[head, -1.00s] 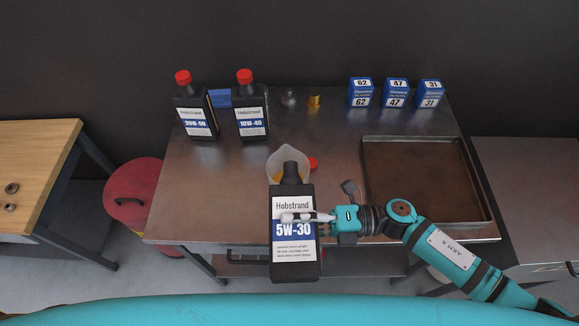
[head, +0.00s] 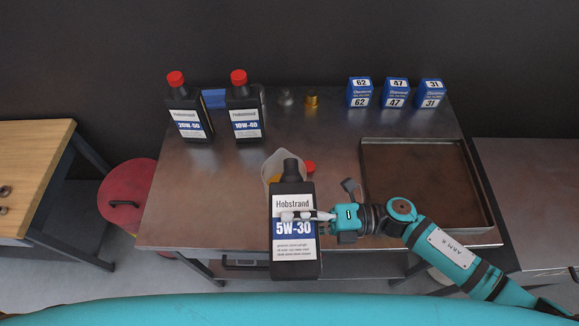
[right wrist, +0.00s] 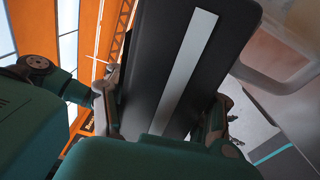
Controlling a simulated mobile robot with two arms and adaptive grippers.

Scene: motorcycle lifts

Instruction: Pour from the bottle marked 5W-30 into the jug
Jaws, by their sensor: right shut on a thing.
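The bottle marked 5W-30 (head: 294,240) is black with a white and blue label and a dark uncapped neck. My right gripper (head: 308,216) is shut on its body in front of the table. In the right wrist view the bottle (right wrist: 150,70) fills the space between the fingers. The translucent jug (head: 272,164) stands on the table behind the bottle's neck and shoulder, partly hidden, with amber liquid showing inside. The neck overlaps the jug in the picture; I cannot tell whether anything flows. My left gripper is out of view.
Bottles marked 20W-50 (head: 189,117) and 10W-40 (head: 245,116), red-capped, stand at the back left. A red cap (head: 309,167) lies beside the jug. An empty tray (head: 479,205) lies at the right. Blue boxes (head: 396,93) and a brass part (head: 311,101) stand behind.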

